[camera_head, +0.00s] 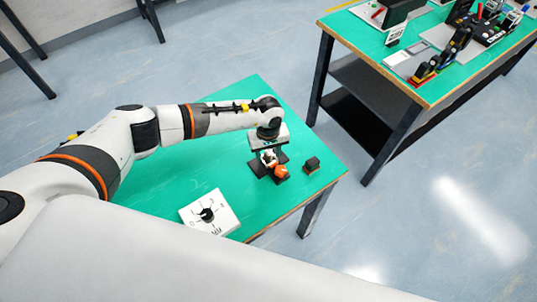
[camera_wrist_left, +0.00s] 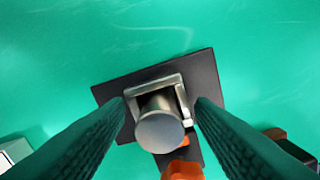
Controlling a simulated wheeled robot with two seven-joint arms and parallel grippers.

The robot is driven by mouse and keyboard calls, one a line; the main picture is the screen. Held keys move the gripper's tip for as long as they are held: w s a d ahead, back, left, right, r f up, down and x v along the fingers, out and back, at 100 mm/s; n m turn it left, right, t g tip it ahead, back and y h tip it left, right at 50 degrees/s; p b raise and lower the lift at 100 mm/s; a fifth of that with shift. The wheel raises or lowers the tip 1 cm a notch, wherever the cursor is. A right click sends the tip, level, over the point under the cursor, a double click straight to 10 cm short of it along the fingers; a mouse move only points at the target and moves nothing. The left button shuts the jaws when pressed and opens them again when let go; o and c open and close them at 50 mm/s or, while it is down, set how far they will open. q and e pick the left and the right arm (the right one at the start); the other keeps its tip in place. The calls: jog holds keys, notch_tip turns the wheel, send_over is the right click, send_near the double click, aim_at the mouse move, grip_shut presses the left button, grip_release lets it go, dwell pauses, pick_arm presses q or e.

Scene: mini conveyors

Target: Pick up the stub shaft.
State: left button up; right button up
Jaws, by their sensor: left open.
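The stub shaft (camera_wrist_left: 160,130) is a grey metal cylinder, seen end-on in the left wrist view. It stands at a square metal holder (camera_wrist_left: 152,86) on a dark base plate (camera_wrist_left: 108,92). My left gripper (camera_wrist_left: 161,108) is open, with one finger to each side of the shaft and holder. I cannot tell whether either finger touches them. In the head view my left gripper (camera_head: 268,149) points down over the dark plate (camera_head: 257,169) near the right end of the green table, and mostly hides the shaft. My right gripper is out of view.
An orange part (camera_head: 281,171) sits at the plate's near side, close to the gripper. A small black block (camera_head: 312,164) stands to its right, near the table edge. A white box with a black knob (camera_head: 225,217) lies at the front. The green table (camera_head: 165,180) is otherwise mostly clear.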

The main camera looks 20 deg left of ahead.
pick_arm(q)
grip_shut()
jog(key=shift+r, duration=0.1)
